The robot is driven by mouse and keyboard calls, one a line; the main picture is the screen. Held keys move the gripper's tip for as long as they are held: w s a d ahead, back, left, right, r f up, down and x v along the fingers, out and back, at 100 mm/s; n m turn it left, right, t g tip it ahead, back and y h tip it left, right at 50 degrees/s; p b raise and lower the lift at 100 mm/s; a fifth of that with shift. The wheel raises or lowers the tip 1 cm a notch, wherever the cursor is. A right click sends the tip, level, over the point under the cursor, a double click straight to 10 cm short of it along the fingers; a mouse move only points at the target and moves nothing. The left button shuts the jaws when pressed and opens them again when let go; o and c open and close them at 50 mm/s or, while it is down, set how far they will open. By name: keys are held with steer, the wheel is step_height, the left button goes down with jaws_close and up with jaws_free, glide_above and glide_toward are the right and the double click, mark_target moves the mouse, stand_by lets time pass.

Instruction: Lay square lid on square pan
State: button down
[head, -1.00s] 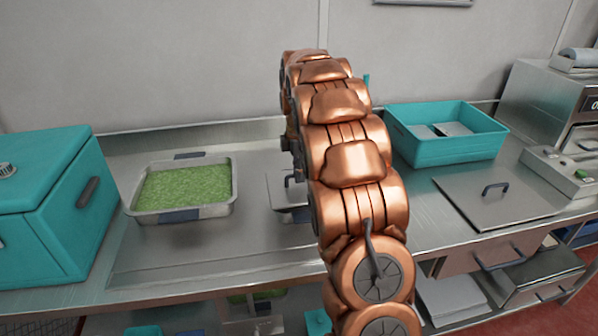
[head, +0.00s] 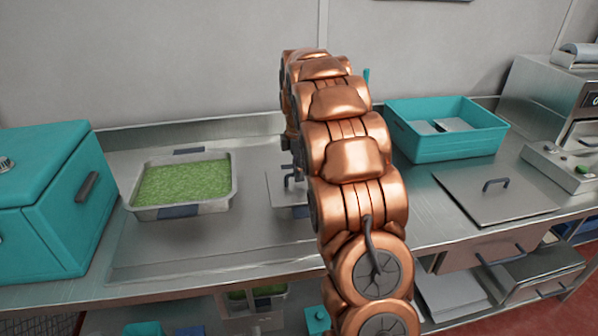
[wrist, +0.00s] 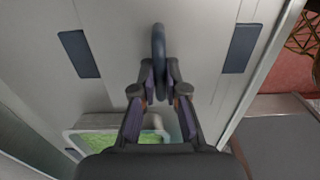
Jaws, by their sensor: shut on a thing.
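A metal lid (head: 279,196) lies on the middle of the counter, partly hidden by my arm in the head view. In the wrist view, the grey lid (wrist: 115,25) has a dark arched handle (wrist: 158,38) and dark blue patches on both sides. My gripper (wrist: 159,76) is shut on this handle. A shallow metal pan (head: 234,193) full of green food stands to the left of the lid. Its corner also shows at the bottom of the wrist view (wrist: 70,134). I cannot tell what lies under the lid.
A teal insulated box (head: 45,205) stands at the far left. A teal bin (head: 440,148) stands at the back right, with another flat lid (head: 480,207) with a handle in front of it. A machine (head: 550,100) stands at the far right. The wall is close behind.

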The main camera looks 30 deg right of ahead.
steer(key=c, duration=0.7)
jaws_free()
steer(key=shift+o, duration=0.2)
steer(key=shift+r+p, duration=0.65)
steer(key=shift+r, duration=2.8)
